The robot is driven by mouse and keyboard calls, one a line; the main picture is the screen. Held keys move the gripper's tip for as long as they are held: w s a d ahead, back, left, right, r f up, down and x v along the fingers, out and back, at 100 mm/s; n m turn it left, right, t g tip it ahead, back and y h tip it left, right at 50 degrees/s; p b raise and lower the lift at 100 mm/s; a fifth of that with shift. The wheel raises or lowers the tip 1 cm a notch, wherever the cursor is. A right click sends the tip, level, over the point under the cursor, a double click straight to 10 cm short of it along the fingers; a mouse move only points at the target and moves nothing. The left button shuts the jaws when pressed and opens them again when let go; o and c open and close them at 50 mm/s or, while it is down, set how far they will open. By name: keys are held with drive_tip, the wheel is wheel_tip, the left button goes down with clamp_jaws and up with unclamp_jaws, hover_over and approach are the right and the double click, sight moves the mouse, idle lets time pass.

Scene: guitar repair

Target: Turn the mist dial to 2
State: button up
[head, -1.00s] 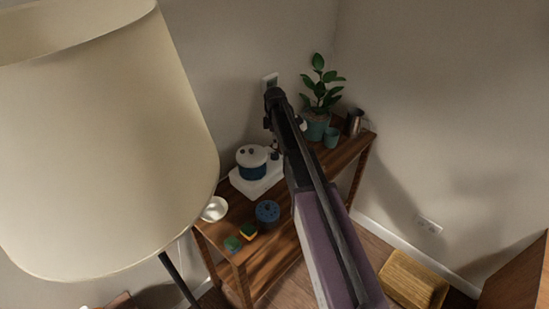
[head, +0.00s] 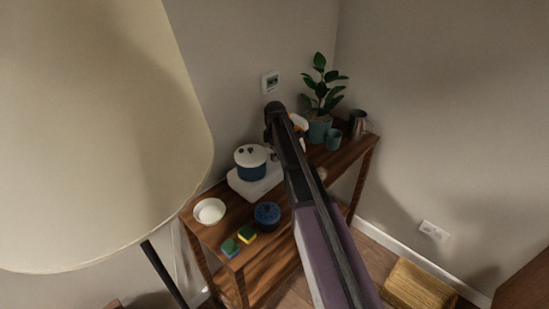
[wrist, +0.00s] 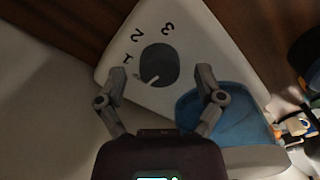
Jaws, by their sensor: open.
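The mist dial (wrist: 160,65) is a dark grey disc on the white humidifier base (wrist: 120,35) in the wrist view. Numerals 1, 2 and 3 run around its left and upper side. Its white pointer aims to the lower left, below the 1. My gripper (wrist: 161,75) is open, with its fingertips either side of the dial in the picture; I cannot tell whether they touch anything. The blue tank (wrist: 218,100) lies behind the right finger. In the head view the humidifier (head: 254,174) stands on the wooden table, and my arm hides the gripper.
On the wooden table (head: 213,237) are a white bowl (head: 209,210), a blue round pot (head: 267,214), sponges (head: 238,242), a potted plant (head: 319,130) and a mug (head: 358,122). A large lampshade (head: 95,130) fills the left. A woven basket (head: 415,286) is on the floor.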

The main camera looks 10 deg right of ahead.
drive_tip(key=shift+f, duration=0.2)
drive_tip(key=c, duration=1.2)
drive_tip(key=shift+o, duration=0.2)
drive_tip(key=shift+m, duration=0.4)
drive_tip(key=m, duration=0.4)
drive_tip(key=shift+s, duration=0.1)
drive_tip(key=m, duration=0.4)
drive_tip(key=shift+m, duration=0.4)
drive_tip(key=m, duration=1)
